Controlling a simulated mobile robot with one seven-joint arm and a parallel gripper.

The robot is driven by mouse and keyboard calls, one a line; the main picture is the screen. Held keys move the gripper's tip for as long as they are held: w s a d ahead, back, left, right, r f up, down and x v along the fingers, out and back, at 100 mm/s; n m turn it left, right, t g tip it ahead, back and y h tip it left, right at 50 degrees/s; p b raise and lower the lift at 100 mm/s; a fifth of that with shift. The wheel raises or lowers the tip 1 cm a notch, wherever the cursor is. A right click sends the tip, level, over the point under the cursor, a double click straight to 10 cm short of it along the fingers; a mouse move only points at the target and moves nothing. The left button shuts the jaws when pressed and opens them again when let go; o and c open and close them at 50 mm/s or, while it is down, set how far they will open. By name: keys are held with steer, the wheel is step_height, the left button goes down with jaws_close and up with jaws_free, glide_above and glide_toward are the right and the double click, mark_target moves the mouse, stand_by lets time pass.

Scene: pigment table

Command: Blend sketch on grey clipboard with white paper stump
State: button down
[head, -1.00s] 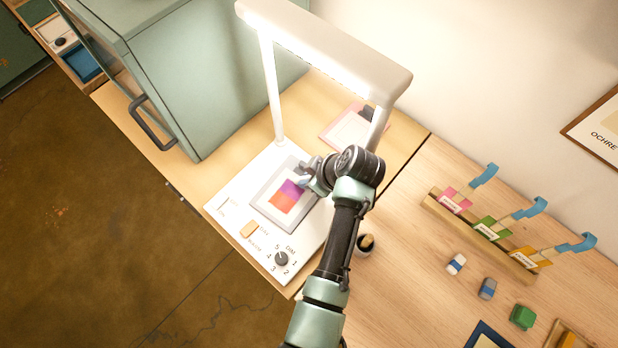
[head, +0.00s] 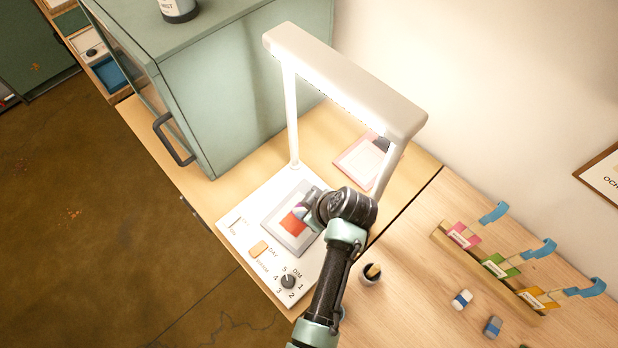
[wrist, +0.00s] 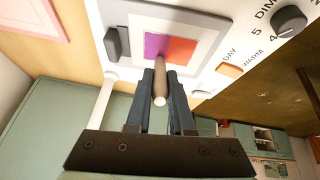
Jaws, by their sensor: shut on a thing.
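The grey clipboard (head: 271,222) lies on the white lamp base, with the purple and orange sketch (head: 293,224) on it. In the head view my gripper (head: 305,211) hangs over the sketch's upper right side and hides part of the purple. In the wrist view the clipboard (wrist: 210,22) and sketch (wrist: 181,50) lie just beyond my fingers (wrist: 160,82). My gripper is shut on the paper stump (wrist: 160,88), a pale grey-brown stick with a white near end. Its far end overlaps the sketch's edge; I cannot tell whether it touches.
The lamp's white frame (head: 345,80) arches over the board, its posts close to my arm. A green cabinet (head: 250,110) stands at the left. A pink clipboard (head: 355,160) lies behind.

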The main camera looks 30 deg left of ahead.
steer(key=shift+s+a+p, duration=0.2)
steer(key=shift+s+p, duration=0.25)
steer(key=shift+s, duration=0.45)
steer(key=shift+s+a+p, duration=0.25)
steer(key=shift+s+p, duration=0.25)
steer(key=shift+s, duration=0.4)
steer(key=shift+s+a+p, duration=0.2)
steer(key=shift+s+p, duration=0.25)
steer(key=shift+s, duration=0.45)
steer(key=shift+w+d+f+b, duration=0.1)
steer(key=shift+w+d+b, duration=0.1)
steer(key=shift+w+b, duration=0.45)
steer(key=shift+w+d+b, duration=0.2)
steer(key=shift+w+b, duration=0.1)
steer(key=shift+w, duration=0.65)
steer(key=shift+w+d+f+b, duration=0.1)
steer(key=shift+w+d+b, duration=0.1)
steer(key=shift+w+b, duration=0.45)
steer(key=shift+w+d+r+b, duration=0.15)
steer(key=shift+w+b, duration=0.15)
steer(key=shift+w, duration=0.35)
steer(key=shift+w+d+f+b, duration=0.15)
steer(key=shift+w+b, duration=0.1)
steer(key=shift+w, duration=0.4)
steer(key=shift+w+d+r+b, duration=0.15)
steer(key=shift+w+b, duration=0.15)
steer(key=shift+w, duration=0.35)
steer(key=shift+r, duration=0.1)
steer(key=shift+r, duration=0.1)
